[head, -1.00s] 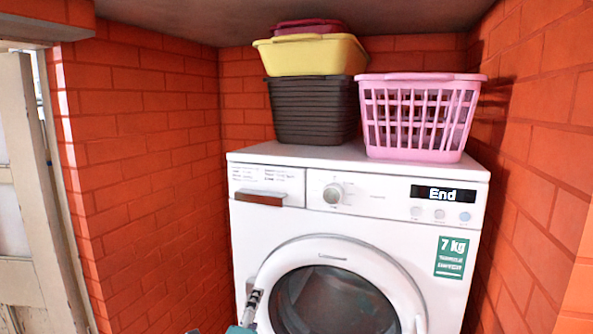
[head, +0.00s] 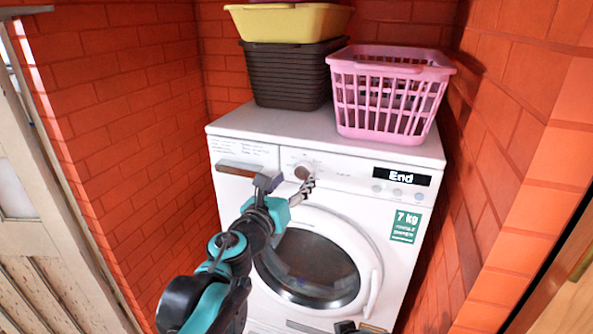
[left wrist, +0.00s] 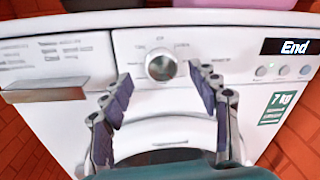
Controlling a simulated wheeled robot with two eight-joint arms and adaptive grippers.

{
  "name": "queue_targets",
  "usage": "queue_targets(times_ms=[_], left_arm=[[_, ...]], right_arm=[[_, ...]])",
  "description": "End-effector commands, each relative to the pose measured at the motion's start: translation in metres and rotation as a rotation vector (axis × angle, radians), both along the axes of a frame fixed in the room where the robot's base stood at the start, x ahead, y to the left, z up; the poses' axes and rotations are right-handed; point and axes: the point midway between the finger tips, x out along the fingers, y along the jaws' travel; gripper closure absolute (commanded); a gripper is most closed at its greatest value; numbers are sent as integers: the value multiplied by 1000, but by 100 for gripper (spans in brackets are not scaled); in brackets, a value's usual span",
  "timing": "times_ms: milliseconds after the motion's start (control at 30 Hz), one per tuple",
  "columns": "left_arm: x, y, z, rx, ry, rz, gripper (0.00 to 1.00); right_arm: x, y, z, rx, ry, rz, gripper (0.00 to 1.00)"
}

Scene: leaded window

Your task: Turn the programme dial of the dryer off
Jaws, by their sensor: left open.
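The white dryer (head: 340,168) stands against the brick wall, with "End" on its black display (head: 402,177). Its round programme dial (head: 302,172) is on the front panel, between the drawer handle and the display. In the left wrist view the silver dial (left wrist: 160,65) is fully visible, just beyond the fingertips. My left gripper (head: 287,184) is open and empty in front of the panel, just below the dial. In the left wrist view its two fingers (left wrist: 160,80) are spread to either side of the dial, apart from it. My right gripper is not clearly seen.
A pink basket (head: 385,95), a dark basket (head: 290,75) and a yellow basin (head: 288,21) are on the dryer top. The drawer handle (left wrist: 45,90) is left of the dial. Brick walls (head: 110,120) flank the dryer. The round door (head: 310,265) is below.

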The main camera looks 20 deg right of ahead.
Motion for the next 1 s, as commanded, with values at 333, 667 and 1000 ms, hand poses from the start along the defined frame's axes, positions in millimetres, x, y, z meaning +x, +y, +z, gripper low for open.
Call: queue_targets(times_ms=[333, 667, 1000], left_arm=[[26, -21, 0, -2, 1, 0, 40], [27, -21, 0, -2, 2, 1, 61], [27, -20, 0, -8, 5, 1, 90]], right_arm=[[0, 0, 6, 0, 0, 0, 60], [0, 0, 6, 0, 0, 0, 60], [0, 0, 6, 0, 0, 0, 60]])
